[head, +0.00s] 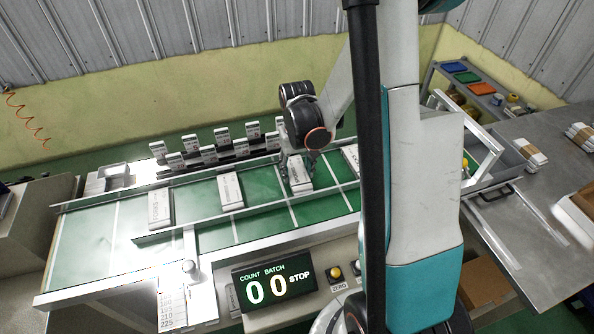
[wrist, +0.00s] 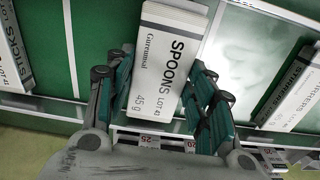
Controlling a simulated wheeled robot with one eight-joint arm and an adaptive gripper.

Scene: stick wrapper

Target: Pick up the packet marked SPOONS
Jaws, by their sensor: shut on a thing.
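The white packet marked SPOONS (wrist: 170,60) shows in the wrist view, its label reading SPOONS, LOT 41 and 45 g. My gripper (wrist: 160,95) is shut on it, with one teal-padded finger at each side. In the head view the packet (head: 300,177) is under my gripper (head: 297,165), over the green belt. The fingers are small there and partly hidden by my wrist. I cannot tell whether the packet touches the belt.
Other white packets lie on the green belt (head: 265,185), including one to the left (head: 231,190) and one farther left (head: 160,208). Several upright packets stand in a rack (head: 209,153) behind. A counter display (head: 272,284) reads 0 0 STOP in front. Metal rails edge the belt.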

